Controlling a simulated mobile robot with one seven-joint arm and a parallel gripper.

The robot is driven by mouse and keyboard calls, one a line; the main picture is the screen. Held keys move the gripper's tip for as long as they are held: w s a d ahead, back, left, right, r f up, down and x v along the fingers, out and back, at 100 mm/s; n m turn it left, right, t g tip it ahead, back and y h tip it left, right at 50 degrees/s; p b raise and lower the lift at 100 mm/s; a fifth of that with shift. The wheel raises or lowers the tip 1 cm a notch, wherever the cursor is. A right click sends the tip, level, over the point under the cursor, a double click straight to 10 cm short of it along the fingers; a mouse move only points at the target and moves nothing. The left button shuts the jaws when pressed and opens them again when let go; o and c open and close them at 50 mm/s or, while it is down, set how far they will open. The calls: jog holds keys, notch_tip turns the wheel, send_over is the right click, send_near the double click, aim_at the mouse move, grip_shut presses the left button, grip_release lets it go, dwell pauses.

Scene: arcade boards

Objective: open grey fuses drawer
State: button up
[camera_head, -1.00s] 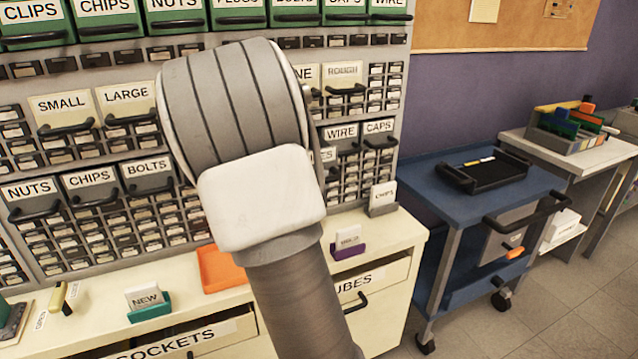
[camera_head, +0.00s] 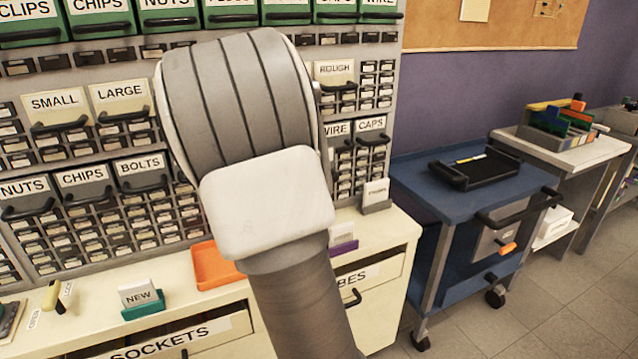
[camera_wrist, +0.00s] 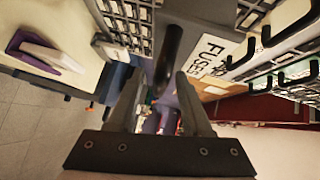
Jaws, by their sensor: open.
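The fuses drawer shows in the wrist view by its white FUSES label (camera_wrist: 211,57), turned sideways on a grey front. Its black bar handle (camera_wrist: 169,55) stands out from that front. My gripper (camera_wrist: 160,78) is open, its two fingers reaching toward the handle. The handle's near end appears between or just beyond the fingertips; I cannot tell whether they touch it. In the head view my arm covers the fuses drawer and my gripper.
Other grey drawers, such as the bolts drawer (camera_head: 140,172), have similar handles close by. Below is a cream counter with an orange tray (camera_head: 215,268) and a teal card holder (camera_head: 143,304). A blue cart (camera_head: 408,185) stands at the right.

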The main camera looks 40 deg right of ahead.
jog(key=b+v, duration=0.1)
jog(key=v, duration=1.6)
jog(key=shift+b, duration=0.4)
jog(key=shift+s+a, duration=0.1)
jog(key=shift+a, duration=0.05)
